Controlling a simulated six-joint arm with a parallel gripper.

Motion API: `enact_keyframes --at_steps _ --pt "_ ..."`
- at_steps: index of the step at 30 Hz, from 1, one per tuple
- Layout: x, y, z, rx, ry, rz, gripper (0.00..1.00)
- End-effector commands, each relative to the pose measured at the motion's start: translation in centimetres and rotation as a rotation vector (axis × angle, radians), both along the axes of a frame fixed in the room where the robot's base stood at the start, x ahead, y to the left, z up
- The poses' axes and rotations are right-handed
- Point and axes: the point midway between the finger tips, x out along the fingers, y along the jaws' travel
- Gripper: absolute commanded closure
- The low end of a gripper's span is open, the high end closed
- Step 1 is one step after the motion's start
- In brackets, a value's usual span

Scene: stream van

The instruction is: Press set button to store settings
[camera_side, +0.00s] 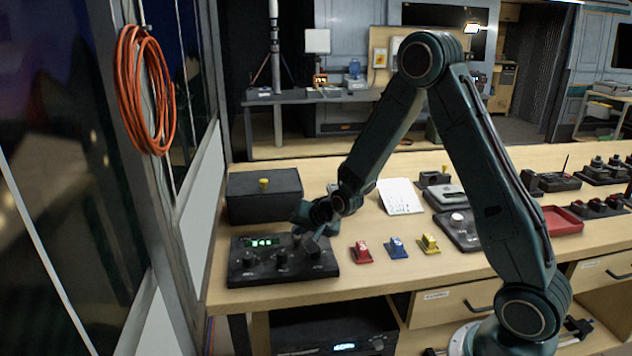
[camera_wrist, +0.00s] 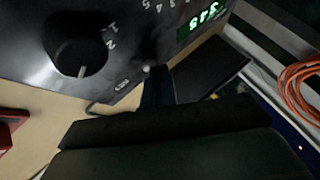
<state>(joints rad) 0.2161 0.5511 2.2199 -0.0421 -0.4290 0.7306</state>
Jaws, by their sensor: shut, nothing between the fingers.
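A black control box (camera_side: 240,277) with a lit green display (camera_side: 262,242) and dark knobs sits on the left end of the wooden bench. My gripper (camera_side: 318,241) is shut and empty, pointing down at the back right part of this box. In the wrist view the fingers (camera_wrist: 157,76) are together over the panel edge, beside a small pale round spot (camera_wrist: 146,67) that may be a button. Contact cannot be told. A big black knob (camera_wrist: 78,57) with white numerals is at upper left, and the green display (camera_wrist: 203,17) is at top right.
A white paper (camera_side: 400,196) and other devices lie further right. Orange cable (camera_side: 140,90) hangs at left.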

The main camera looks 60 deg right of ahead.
Motion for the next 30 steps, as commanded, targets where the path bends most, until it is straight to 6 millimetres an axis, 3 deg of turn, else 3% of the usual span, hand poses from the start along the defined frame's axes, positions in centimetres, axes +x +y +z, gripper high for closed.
enact_keyframes --at_steps 11,30 --pt "0.0 0.0 -0.1 0.001 0.002 0.001 1.00" --pt "0.0 0.0 1.6 0.000 0.000 0.000 1.00"
